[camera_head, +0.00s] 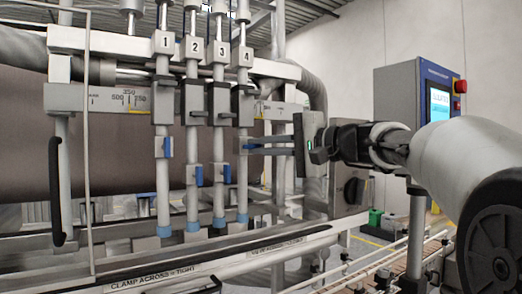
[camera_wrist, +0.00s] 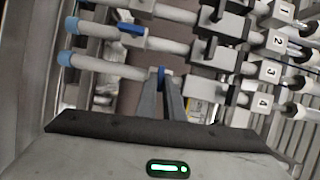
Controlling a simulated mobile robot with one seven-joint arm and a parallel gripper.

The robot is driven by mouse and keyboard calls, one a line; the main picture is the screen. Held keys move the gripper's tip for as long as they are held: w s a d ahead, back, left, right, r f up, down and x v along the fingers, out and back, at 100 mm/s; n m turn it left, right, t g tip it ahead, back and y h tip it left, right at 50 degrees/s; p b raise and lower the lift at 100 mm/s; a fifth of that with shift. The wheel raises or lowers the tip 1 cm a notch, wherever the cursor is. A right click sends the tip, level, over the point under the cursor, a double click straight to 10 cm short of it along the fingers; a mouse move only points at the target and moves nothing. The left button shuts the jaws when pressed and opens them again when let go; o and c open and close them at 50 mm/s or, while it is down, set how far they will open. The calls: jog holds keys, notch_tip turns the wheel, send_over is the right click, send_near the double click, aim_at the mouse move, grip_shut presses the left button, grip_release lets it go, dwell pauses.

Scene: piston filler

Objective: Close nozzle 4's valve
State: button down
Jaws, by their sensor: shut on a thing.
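Nozzle 4 (camera_head: 243,190) is the rightmost of the upright nozzle pipes, under the number plate 4 (camera_head: 245,57). Its blue valve handle (camera_wrist: 161,76) sits between my fingertips in the wrist view, seen nearly end-on. It seems to lie crosswise to the pipe; the fingers hide much of it. My gripper (camera_head: 250,146) reaches in from the right with its long fingers roughly level, shut on this handle. The fingers also show in the wrist view (camera_wrist: 162,82). Nozzle 4's pipe (camera_wrist: 110,67) runs left from the handle there to a pale blue tip.
Nozzles 1, 2 and 3 stand close to the left, with blue handles (camera_head: 167,147), (camera_head: 199,176) and (camera_head: 227,174) lying along their pipes. A grey box with a black knob (camera_head: 352,191) stands below my wrist. A control cabinet (camera_head: 397,105) stands at the right.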

jog(key=shift+m, duration=0.6)
jog(key=c, duration=1.9)
grip_release()
jog(key=shift+o, duration=0.2)
jog(key=v, duration=1.7)
jog(key=shift+d+f+p, duration=0.2)
jog(key=shift+f+p, duration=0.2)
jog(key=shift+p, duration=0.05)
